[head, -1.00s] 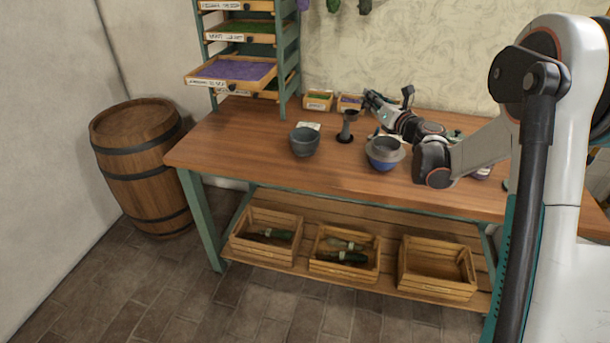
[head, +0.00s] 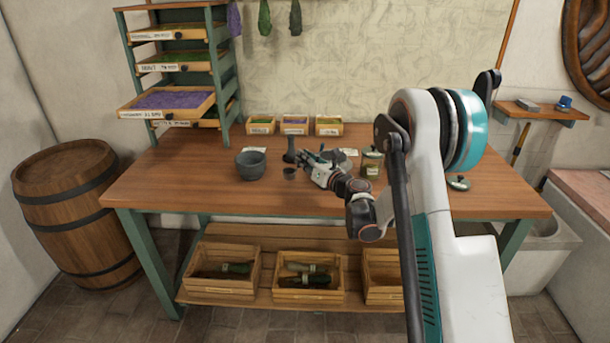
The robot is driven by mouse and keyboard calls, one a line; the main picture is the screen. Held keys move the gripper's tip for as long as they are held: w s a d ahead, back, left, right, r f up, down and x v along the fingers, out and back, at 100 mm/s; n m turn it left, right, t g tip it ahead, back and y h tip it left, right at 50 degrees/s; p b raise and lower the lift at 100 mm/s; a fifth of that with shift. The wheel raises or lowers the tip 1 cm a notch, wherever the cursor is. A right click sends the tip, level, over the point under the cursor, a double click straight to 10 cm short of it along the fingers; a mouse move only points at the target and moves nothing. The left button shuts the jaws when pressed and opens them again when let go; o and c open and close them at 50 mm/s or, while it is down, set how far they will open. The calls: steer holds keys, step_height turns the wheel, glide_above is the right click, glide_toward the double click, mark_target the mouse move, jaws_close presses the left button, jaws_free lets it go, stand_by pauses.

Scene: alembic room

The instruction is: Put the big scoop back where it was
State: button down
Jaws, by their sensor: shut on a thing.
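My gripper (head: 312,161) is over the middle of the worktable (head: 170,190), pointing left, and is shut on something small. A dark cup-shaped piece (head: 290,173) shows just left of and below the fingertips. It looks like the bowl of the big scoop, but its handle is hidden by the fingers. I cannot tell whether it touches the tabletop. A dark upright piece (head: 291,150) stands just behind it. A grey bowl (head: 251,166) sits to the left, apart from the gripper.
A green rack with labelled trays (head: 168,103) stands at the back left. Small boxes (head: 294,125) line the wall. Jars (head: 371,166) and a grey disc (head: 334,158) lie behind and right of my gripper. Crates (head: 310,280) fill the lower shelf. The tabletop's front left is clear.

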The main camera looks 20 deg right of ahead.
steer(key=shift+f+b, duration=0.8)
steer(key=shift+f, duration=1.35)
steer(key=shift+f, duration=0.15)
steer(key=c, duration=1.6)
jaws_free()
steer(key=shift+s+d+r, duration=0.15)
steer(key=shift+s+r, duration=0.05)
steer(key=shift+s, duration=0.1)
steer(key=p+v, duration=0.3)
steer(key=v, duration=0.8)
steer(key=shift+s, duration=0.2)
